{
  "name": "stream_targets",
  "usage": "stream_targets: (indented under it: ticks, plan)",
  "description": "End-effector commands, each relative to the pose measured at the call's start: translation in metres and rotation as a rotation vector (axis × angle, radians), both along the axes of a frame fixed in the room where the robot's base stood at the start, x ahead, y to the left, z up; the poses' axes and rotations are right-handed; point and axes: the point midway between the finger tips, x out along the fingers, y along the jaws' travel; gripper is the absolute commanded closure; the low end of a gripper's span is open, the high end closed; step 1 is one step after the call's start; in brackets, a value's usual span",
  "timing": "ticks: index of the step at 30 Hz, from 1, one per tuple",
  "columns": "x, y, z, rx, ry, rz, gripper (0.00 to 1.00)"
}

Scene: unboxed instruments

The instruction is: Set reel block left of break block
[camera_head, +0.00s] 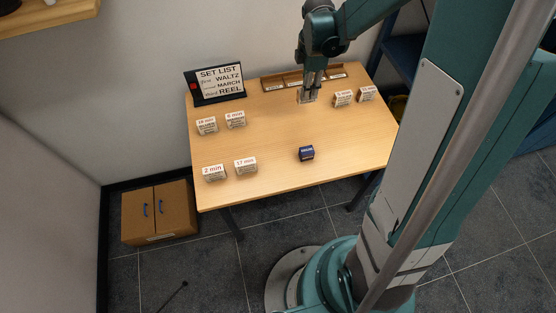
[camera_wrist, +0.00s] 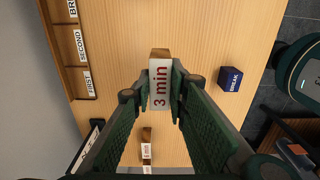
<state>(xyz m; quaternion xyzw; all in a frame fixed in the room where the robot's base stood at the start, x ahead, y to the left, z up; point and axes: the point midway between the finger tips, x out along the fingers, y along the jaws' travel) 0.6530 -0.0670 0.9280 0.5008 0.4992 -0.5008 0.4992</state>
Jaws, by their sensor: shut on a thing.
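My gripper (camera_head: 307,97) is over the back of the table, in front of the tray. In the wrist view my gripper (camera_wrist: 160,90) is shut on a wooden block with a white label, the 3 min block (camera_wrist: 159,82). Its side faces are hidden, so I cannot tell whether it is the reel block. The break block (camera_wrist: 232,79) is dark blue with BREAK in white. It sits alone on the table's front half in the head view (camera_head: 306,153), apart from my gripper.
A SET LIST sign (camera_head: 217,84) lists waltz, march, reel. A compartmented tray (camera_head: 265,88) lies along the back edge of the table (camera_head: 270,180). Labelled blocks stand at left (camera_head: 206,126), front left (camera_head: 214,173) and right (camera_head: 343,99). The table around the break block is clear.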

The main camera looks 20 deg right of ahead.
Motion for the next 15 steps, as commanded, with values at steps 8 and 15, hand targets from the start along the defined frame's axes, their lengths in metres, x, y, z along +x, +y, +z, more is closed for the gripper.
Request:
stream_targets:
  ticks: [8, 15]
  plan:
    - [-0.049, 0.063, 0.003, 0.0, 0.0, 0.006, 0.96]
    - [-0.096, 0.107, 0.002, 0.0, 0.0, 0.006, 0.96]
